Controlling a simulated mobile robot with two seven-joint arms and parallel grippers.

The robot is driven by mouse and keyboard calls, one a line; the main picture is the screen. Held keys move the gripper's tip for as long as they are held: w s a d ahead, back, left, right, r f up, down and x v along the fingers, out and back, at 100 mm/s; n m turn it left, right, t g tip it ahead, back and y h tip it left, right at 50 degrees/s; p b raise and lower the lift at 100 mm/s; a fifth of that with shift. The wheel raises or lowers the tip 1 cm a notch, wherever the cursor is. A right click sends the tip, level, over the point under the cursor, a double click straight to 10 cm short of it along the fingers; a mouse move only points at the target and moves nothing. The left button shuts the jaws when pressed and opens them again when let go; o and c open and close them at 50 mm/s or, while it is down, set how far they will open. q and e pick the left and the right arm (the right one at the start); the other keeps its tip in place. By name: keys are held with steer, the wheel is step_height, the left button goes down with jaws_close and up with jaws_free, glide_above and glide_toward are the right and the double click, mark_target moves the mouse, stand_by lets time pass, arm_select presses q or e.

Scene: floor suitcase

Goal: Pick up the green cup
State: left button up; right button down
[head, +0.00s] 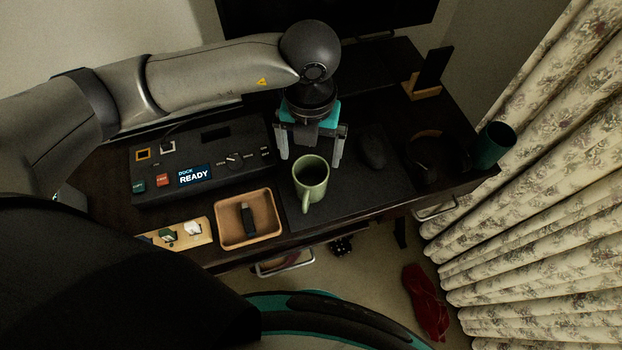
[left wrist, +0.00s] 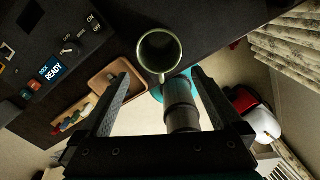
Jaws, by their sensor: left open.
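A light green cup (head: 311,180) stands upright on the dark mat at the desk's front, its handle toward me. In the left wrist view the cup (left wrist: 159,52) shows from above, near the gap between the fingertips, with its handle toward the gripper. My left gripper (head: 311,152) is open and empty, pointing down just behind and above the cup. Its fingers (left wrist: 161,76) show apart in the left wrist view, with nothing between them. I cannot tell the exact height gap. My right gripper is not in view.
A wooden tray (head: 223,238) with a dark item and a grey control box (head: 158,187) stand left of the cup. A mouse (head: 372,152), headphones (head: 424,151) and a dark teal cup (head: 492,145) are right. A phone stand (head: 422,91) is behind.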

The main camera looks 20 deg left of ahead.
mark_target(310, 175)
arm_select(q)
step_height(310, 175, down, 9)
steer(key=shift+w+r+b, duration=0.1)
steer(key=shift+w+b, duration=0.05)
steer(key=shift+b, duration=0.5)
steer(key=shift+f, duration=0.45)
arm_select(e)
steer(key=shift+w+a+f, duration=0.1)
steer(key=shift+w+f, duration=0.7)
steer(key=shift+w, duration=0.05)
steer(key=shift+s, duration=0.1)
arm_select(q)
steer(key=shift+c, duration=0.6)
steer(key=c, duration=1.2)
